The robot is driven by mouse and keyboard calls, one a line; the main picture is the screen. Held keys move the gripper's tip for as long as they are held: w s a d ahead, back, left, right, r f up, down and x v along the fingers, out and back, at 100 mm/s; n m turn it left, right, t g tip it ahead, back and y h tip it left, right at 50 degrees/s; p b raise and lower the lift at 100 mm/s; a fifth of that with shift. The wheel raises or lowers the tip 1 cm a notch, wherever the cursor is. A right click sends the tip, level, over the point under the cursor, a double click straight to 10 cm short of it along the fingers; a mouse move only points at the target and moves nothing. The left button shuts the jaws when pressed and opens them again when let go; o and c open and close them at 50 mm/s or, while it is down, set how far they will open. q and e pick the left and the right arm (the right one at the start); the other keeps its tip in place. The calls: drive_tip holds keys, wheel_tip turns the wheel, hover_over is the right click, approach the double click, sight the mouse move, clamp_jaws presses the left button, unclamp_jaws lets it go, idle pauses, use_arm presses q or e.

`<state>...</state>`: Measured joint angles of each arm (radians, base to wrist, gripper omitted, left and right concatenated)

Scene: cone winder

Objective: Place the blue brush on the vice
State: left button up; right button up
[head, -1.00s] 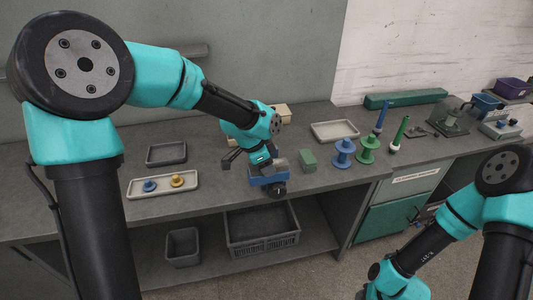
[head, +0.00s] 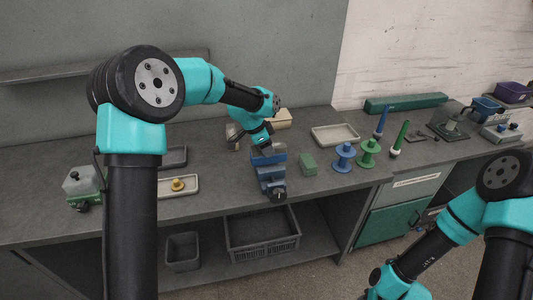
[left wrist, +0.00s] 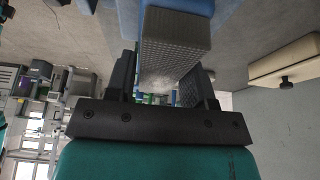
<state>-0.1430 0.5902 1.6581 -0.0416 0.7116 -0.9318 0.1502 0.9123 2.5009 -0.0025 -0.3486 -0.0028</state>
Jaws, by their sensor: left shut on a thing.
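The blue vice (head: 270,173), with grey jaw parts, stands near the front edge of the bench in the head view. My left gripper (head: 264,146) is at its back end. In the left wrist view the fingers (left wrist: 165,85) are beside a grey ridged block (left wrist: 175,52) joined to a blue body, which looks like the vice's jaw; the gripper is shut on it. The blue brush (head: 383,119) stands upright toward the right of the bench, apart from the gripper, next to a green brush (head: 400,133).
A green block (head: 308,165), a blue spool (head: 343,156) and a green spool (head: 368,153) stand between the vice and the brushes. A pale tray (head: 335,135) is behind them. A cream box (head: 282,119) is behind the vice. A tray with a yellow spool (head: 178,184) is at left.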

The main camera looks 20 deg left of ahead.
use_arm(q)
drive_tip(key=shift+w, duration=0.3)
drive_tip(key=shift+w+a+f, duration=0.1)
drive_tip(key=shift+f, duration=1.7)
drive_tip(key=shift+f, duration=0.6)
drive_tip(key=o, duration=1)
drive_tip(key=shift+f, duration=0.1)
drive_tip(key=shift+o, duration=0.3)
drive_tip(key=shift+r, duration=0.65)
drive_tip(key=v, duration=1.2)
